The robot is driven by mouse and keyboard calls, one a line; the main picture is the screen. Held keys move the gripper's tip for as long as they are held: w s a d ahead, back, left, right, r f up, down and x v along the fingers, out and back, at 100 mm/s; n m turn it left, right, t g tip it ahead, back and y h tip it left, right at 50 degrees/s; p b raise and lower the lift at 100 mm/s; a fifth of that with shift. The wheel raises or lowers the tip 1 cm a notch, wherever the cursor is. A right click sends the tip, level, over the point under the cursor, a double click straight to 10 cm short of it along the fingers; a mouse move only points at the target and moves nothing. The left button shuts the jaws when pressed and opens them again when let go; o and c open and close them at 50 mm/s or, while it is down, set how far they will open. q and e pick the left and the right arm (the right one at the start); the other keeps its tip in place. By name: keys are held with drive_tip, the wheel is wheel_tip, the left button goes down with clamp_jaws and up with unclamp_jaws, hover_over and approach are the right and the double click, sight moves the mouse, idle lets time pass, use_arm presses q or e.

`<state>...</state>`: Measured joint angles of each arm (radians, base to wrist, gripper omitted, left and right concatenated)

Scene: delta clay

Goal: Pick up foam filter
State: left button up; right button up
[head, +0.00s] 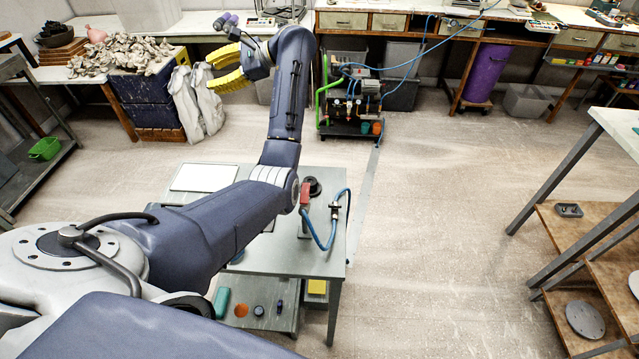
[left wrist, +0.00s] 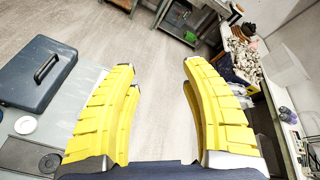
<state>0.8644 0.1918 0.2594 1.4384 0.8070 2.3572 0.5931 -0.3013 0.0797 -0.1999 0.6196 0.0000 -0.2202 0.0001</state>
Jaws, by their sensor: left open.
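I cannot pick out the foam filter with certainty in either view. My left gripper (head: 231,68) has yellow ribbed fingers and is raised above the floor, past the far edge of the grey work table (head: 280,258). In the left wrist view its fingers (left wrist: 158,66) stand wide apart with nothing between them. On the table's lower shelf lie a teal roll (head: 221,301), an orange disc (head: 241,310) and two small dark round pieces. A yellow piece (head: 316,287) shows under the tabletop. My left arm hides much of the table. My right gripper is in neither view.
A black round part (head: 313,187) and a red-handled tool with a blue hose (head: 332,230) are on the table. The left wrist view shows a dark case (left wrist: 38,75) and a white disc (left wrist: 26,125). A compressor cart (head: 352,100) stands behind.

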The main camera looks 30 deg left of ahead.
use_arm(q)
drive_tip(key=w+d+f+t, duration=0.2)
drive_tip(key=w+d, duration=0.3)
drive_tip(key=d, duration=0.1)
drive_tip(key=m+t+y, duration=0.1)
drive_tip(key=m+t, duration=0.2)
drive_tip(key=m, duration=0.8)
approach(313, 182)
drive_tip(key=x, duration=0.3)
drive_tip(key=shift+r, duration=0.25)
drive_tip(key=shift+s+f, duration=0.1)
drive_tip(key=shift+f, duration=0.1)
drive_tip(key=shift+a+f, duration=0.15)
drive_tip(key=shift+a, duration=0.1)
drive_tip(key=shift+x, duration=3.3)
